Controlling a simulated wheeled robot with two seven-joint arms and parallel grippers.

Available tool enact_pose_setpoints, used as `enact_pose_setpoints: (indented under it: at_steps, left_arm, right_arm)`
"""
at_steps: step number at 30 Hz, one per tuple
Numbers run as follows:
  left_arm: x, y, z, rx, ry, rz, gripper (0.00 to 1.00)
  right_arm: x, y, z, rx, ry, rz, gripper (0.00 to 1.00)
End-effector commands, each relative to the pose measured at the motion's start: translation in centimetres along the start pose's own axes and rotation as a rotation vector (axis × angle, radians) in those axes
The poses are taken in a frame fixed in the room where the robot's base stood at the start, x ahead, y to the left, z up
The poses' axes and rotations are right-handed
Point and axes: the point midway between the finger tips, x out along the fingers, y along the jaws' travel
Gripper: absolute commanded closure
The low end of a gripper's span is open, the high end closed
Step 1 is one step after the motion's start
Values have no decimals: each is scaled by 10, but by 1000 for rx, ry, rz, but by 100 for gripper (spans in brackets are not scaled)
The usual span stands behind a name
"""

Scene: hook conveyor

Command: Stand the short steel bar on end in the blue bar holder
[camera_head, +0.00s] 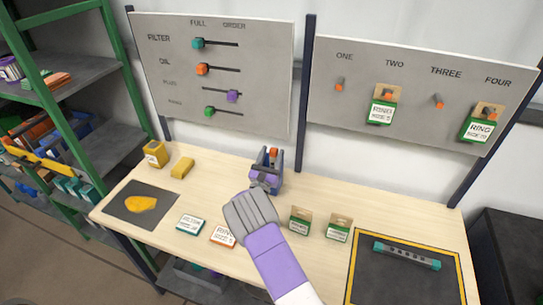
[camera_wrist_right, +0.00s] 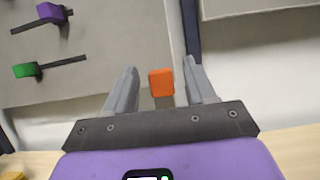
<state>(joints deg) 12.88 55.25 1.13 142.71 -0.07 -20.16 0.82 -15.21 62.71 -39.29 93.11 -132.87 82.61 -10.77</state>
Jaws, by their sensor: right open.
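My right gripper (camera_head: 268,165) is open, level with the space above the back of the bench, fingers pointing away. In the right wrist view its two grey fingers (camera_wrist_right: 160,85) stand apart, with an orange block-like end (camera_wrist_right: 161,82) in the gap and visible space on both sides. A dull greyish-brown part shows just below the orange end, perhaps the short steel bar. The orange end also shows in the head view (camera_head: 273,154). Slate-blue shapes surround it there; I cannot tell the blue bar holder from my fingers. My left gripper is not in view.
A teal-ended bar (camera_head: 405,255) lies on the dark, yellow-edged mat (camera_head: 400,283) at right. Small boxes (camera_head: 300,220) stand near my arm. A yellow block (camera_head: 182,167) and yellow container (camera_head: 156,154) are at left. Wall panels (camera_head: 215,75) rise behind the bench.

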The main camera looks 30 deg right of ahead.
Motion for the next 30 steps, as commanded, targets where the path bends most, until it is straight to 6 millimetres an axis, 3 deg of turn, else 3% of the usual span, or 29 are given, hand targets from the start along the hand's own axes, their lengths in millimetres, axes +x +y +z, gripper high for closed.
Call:
enact_pose_setpoints:
  at_steps: [6,18,30]
  left_arm:
    - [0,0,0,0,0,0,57]
    - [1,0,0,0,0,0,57]
    - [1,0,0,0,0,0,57]
  right_arm:
    - [-8,0,-1,-1,3,1,45]
    - [-68,1,-1,-1,3,2,45]
    - [-76,0,0,0,0,0,45]
